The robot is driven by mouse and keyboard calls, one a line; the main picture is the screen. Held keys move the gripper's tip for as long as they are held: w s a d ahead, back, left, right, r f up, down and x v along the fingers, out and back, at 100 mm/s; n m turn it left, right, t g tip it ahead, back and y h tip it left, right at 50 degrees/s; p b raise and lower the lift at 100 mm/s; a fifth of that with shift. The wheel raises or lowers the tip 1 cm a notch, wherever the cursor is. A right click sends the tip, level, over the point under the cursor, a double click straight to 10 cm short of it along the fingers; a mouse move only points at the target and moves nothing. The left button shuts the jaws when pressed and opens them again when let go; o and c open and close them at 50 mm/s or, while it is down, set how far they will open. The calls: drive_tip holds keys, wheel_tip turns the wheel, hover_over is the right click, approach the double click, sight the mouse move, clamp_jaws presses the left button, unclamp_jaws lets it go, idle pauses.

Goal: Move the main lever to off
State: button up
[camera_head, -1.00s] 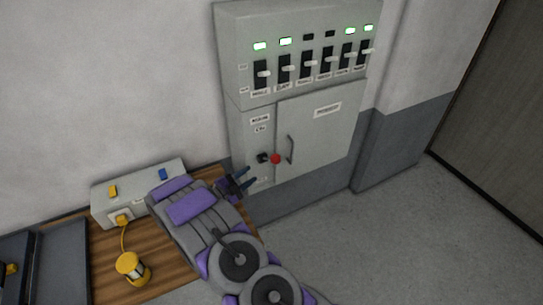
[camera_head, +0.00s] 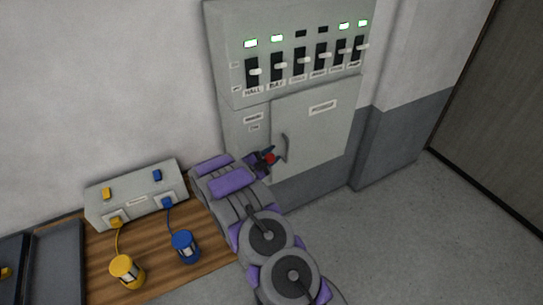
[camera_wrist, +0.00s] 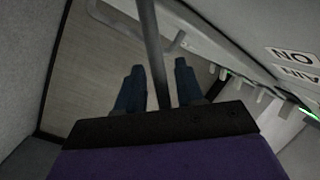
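The main lever's red knob (camera_head: 269,158) shows at the lower left of the grey cabinet, beside the door, with dark fingers close around it. My gripper (camera_head: 269,156) is at the lever. In the wrist view my gripper (camera_wrist: 157,82) has its two dark blue fingers apart. A grey rod (camera_wrist: 149,45), which looks like the lever's shaft, runs between them with a narrow gap on each side. The knob is hidden in the wrist view, and the lever's base is mostly hidden in the head view.
The cabinet door handle (camera_head: 285,147) is just right of my gripper. A row of switches (camera_head: 300,60) is above, some with green lights lit. A wooden table (camera_head: 210,250) at lower left carries a grey box (camera_head: 136,192), a yellow lamp (camera_head: 126,271) and a blue lamp (camera_head: 185,246). Floor on the right is clear.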

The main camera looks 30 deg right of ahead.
drive_tip(key=shift+a+r, duration=0.15)
drive_tip(key=shift+a, duration=0.7)
drive_tip(key=shift+c, duration=0.2)
drive_tip(key=shift+a, duration=0.2)
drive_tip(key=shift+c, duration=1.4)
drive_tip(key=shift+d, duration=0.6)
clamp_jaws()
drive_tip(key=shift+a, duration=0.1)
